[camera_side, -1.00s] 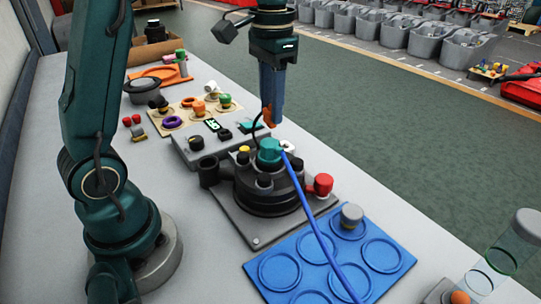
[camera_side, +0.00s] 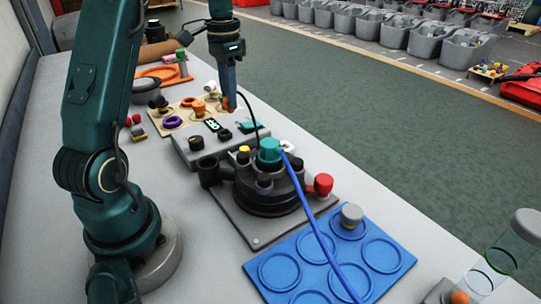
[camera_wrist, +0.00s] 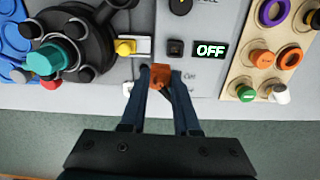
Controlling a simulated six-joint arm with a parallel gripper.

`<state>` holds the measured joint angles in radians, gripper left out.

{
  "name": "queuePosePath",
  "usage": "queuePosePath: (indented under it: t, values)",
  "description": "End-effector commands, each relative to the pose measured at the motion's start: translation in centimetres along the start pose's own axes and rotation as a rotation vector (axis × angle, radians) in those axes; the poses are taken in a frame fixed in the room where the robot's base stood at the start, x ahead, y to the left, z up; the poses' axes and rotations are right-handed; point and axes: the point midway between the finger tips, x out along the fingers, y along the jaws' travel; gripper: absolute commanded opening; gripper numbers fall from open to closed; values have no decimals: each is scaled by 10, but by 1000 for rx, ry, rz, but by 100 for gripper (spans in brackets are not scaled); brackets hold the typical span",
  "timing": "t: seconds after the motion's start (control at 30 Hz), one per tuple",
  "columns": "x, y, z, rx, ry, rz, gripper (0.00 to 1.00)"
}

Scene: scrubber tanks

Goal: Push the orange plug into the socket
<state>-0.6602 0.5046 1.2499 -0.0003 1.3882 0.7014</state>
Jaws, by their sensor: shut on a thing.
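The orange plug (camera_side: 229,104) is between the fingertips of my gripper (camera_side: 228,92), which is shut on it. In the wrist view the plug (camera_wrist: 160,76) sits between the two dark fingers (camera_wrist: 160,88). In the side view it hangs above the far side of the grey control panel (camera_side: 181,149), with a dark cable curving down from it. A small black square fitting (camera_wrist: 175,48) is on the panel next to the lit OFF display (camera_wrist: 210,51), just beyond the plug in the wrist view. I cannot tell whether this fitting is the socket.
A round dark base (camera_side: 265,196) with a teal knob (camera_side: 268,151) and blue hose stands nearer than the panel. A tan board (camera_side: 187,121) with coloured rings and knobs lies behind the panel. A blue tray (camera_side: 333,262) is at the front.

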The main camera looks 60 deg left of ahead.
Motion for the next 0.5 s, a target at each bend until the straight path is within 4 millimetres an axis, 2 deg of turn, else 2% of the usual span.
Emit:
queuePosePath:
  t: [0.03,0.1,0.2,0.5]
  values:
    - [4,-11,4,-20,-1,1,0]
    - [7,-20,7,-31,0,0,0]
    - [10,-27,10,-41,0,0,0]
    - [26,-28,10,-41,-2,2,0]
